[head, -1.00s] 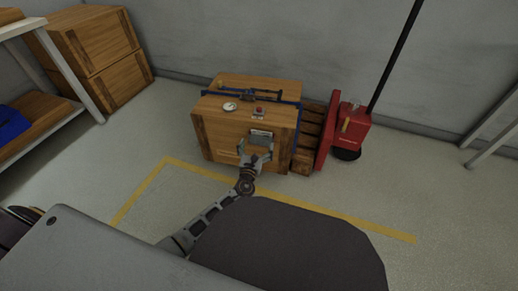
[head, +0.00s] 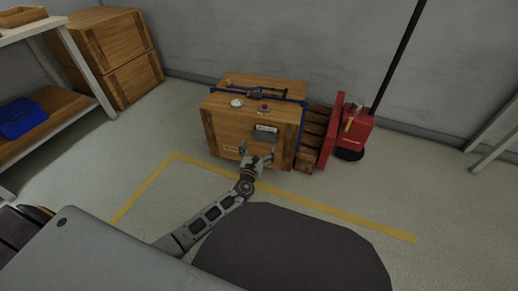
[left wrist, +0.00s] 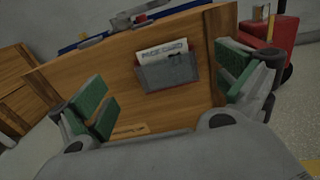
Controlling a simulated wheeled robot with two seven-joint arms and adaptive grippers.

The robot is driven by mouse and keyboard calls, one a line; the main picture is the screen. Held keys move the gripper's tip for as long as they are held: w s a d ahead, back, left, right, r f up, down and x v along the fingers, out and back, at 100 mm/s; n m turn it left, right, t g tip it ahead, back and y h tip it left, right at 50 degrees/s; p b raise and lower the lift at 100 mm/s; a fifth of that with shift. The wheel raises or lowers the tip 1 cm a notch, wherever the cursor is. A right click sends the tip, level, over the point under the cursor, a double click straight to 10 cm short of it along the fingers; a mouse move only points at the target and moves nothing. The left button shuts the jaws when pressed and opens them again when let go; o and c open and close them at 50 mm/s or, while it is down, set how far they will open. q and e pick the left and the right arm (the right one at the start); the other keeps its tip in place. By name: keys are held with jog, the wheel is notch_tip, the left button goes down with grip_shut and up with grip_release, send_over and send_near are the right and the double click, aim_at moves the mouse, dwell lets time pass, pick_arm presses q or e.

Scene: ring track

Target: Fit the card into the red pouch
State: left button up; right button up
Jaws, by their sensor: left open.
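A white card (left wrist: 163,51) with printed letters stands in a grey pouch (left wrist: 168,77) on the front face of a wooden crate (left wrist: 115,75). Its lower part is hidden by the pouch, and its upper part sticks out above the rim. The card (head: 267,128) and grey pouch (head: 266,137) also show small in the head view. My left gripper (head: 259,154) is open and empty, in front of and below the pouch. Its green-padded fingers stand apart on either side of the pouch in the left wrist view. My right gripper is not in view.
The crate's top carries a blue strap, a white dial (head: 237,103) and a red button (head: 264,107). A red pallet jack (head: 354,130) stands to the right. A shelf with a blue item (head: 22,118) and stacked crates (head: 115,60) are left. Yellow tape marks open floor.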

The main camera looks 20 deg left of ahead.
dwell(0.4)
pick_arm(q)
jog(key=s+d+f+n+g, duration=0.1)
jog(key=s+f+n+g, duration=0.35)
jog(key=s+n, duration=0.5)
jog(key=s+d+f+n+g, duration=0.1)
jog(key=s+f+n+g, duration=0.2)
jog(key=s+f+n, duration=0.6)
jog(key=s+d+r+n+g+h, duration=0.2)
jog(key=s+d+n+h, duration=0.1)
jog(key=s+n, duration=0.4)
jog(key=s+d+r+n+g+h, duration=0.2)
jog(key=s+d+n+h, duration=0.1)
jog(key=s+d+n, duration=0.3)
jog(key=shift+s+d+r+n, duration=0.3)
jog(key=shift+s+n, duration=0.1)
jog(key=shift+n, duration=0.55)
jog(key=shift+a, duration=0.1)
